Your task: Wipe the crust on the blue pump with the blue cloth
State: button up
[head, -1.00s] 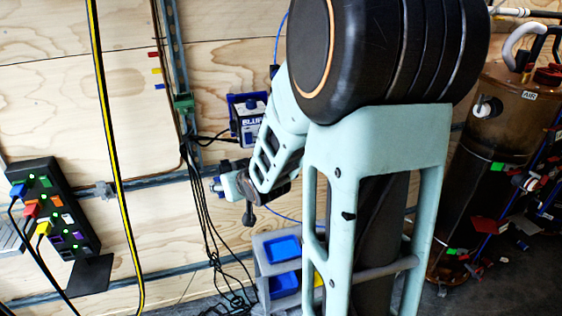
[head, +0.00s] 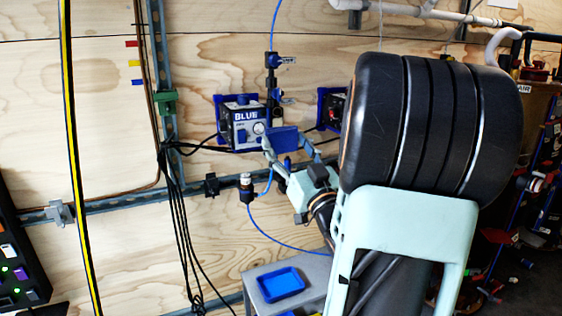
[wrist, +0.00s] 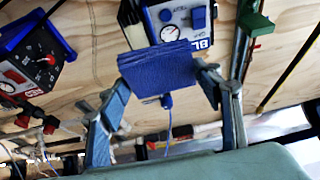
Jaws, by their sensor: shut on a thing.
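The blue pump (head: 241,135) is a box with a white front marked BLUE, a gauge and a blue top, mounted on the plywood wall. It also shows at the top of the wrist view (wrist: 190,42). My gripper (head: 285,146) is to the right of the pump in the head view. Its fingers are shut on the folded blue cloth (head: 283,139). In the wrist view the cloth (wrist: 158,70) spans between both fingers and overlaps the pump's lower edge. I cannot tell whether cloth and pump touch. I cannot make out the crust.
A blue tray (head: 281,284) sits on a grey stand below. Black cables (head: 175,190) hang at the left. A valve line (head: 271,85) runs beside the blue pump.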

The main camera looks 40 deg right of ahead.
aim_at(269, 125)
jog(key=shift+s+d+r, duration=0.1)
jog(key=shift+s+d, duration=0.05)
jog(key=shift+d, duration=0.05)
jog(key=shift+w+d, duration=0.1)
jog(key=shift+w, duration=0.2)
jog(key=shift+w+d, duration=0.2)
jog(key=shift+w, duration=0.65)
jog(key=shift+w+d, duration=0.15)
jog(key=shift+w, duration=0.65)
jog(key=shift+w+d, duration=0.2)
jog(key=shift+w, duration=0.65)
jog(key=shift+w+d+b, duration=0.25)
jog(key=shift+w+b, duration=0.05)
jog(key=shift+w, duration=0.7)
jog(key=shift+s+d, duration=0.1)
jog(key=shift+d, duration=0.05)
jog(key=d, duration=0.1)
jog(key=d+b, duration=0.1)
jog(key=d, duration=0.1)
jog(key=shift+s+d, duration=0.3)
jog(key=shift+s, duration=0.05)
jog(key=shift+w+a+r+b, duration=0.1)
jog(key=shift+w+a+b, duration=0.15)
jog(key=shift+a, duration=0.45)
jog(key=shift+w+a+f+b, duration=0.15)
jog(key=shift+a+b, duration=0.15)
jog(key=shift+a, duration=0.35)
jog(key=shift+w+a+r+b, duration=0.2)
jog(key=shift+a+b, duration=0.1)
jog(key=shift+a, duration=0.4)
